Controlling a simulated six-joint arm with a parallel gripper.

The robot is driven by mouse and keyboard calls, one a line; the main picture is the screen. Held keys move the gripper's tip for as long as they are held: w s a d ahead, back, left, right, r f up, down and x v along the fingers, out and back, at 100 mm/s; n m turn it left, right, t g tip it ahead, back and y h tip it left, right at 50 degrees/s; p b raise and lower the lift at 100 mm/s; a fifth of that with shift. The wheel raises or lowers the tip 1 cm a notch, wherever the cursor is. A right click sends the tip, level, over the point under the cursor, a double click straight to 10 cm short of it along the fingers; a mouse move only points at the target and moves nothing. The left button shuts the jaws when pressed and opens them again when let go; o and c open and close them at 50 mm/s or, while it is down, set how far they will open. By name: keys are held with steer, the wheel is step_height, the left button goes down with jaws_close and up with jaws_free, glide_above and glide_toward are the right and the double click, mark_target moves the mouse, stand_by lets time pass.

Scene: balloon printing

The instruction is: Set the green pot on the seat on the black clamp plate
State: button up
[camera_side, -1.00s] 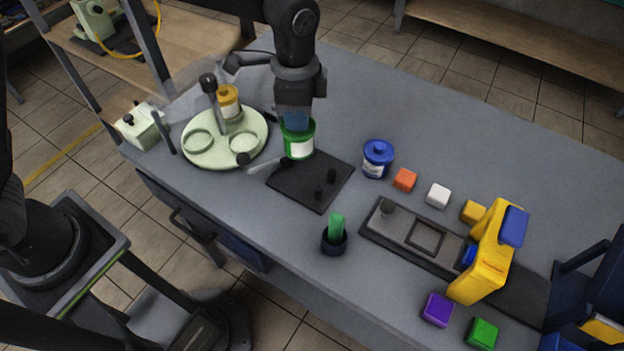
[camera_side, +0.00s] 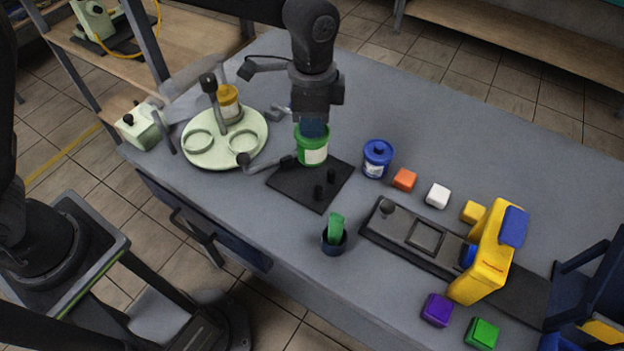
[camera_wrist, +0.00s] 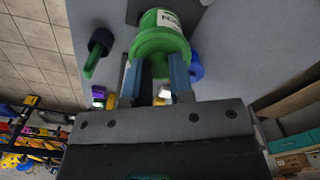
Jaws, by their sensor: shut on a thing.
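My gripper (camera_side: 313,128) is shut on the green pot (camera_side: 312,152), a green jar with a white label. In the side view the pot hangs upright over the back edge of the black clamp plate (camera_side: 309,186), seemingly a little above it; the exact gap is hard to tell. The clamp plate lies flat with two short black posts near its front corner and a lever at its left. In the wrist view the green pot (camera_wrist: 160,42) sits between the blue fingers (camera_wrist: 158,82). The seat itself is hidden or too small to make out.
A pale green round tray (camera_side: 205,158) with a yellow pot (camera_side: 228,100) stands to the left. A blue pot (camera_side: 377,158) stands close on the right. A dark cup (camera_side: 334,243) with a green tool is in front. A yellow printer (camera_side: 486,258) and several coloured blocks lie right.

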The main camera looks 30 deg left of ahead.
steer(key=shift+f, duration=3.35)
steer(key=shift+f, duration=0.95)
steer(key=o, duration=0.7)
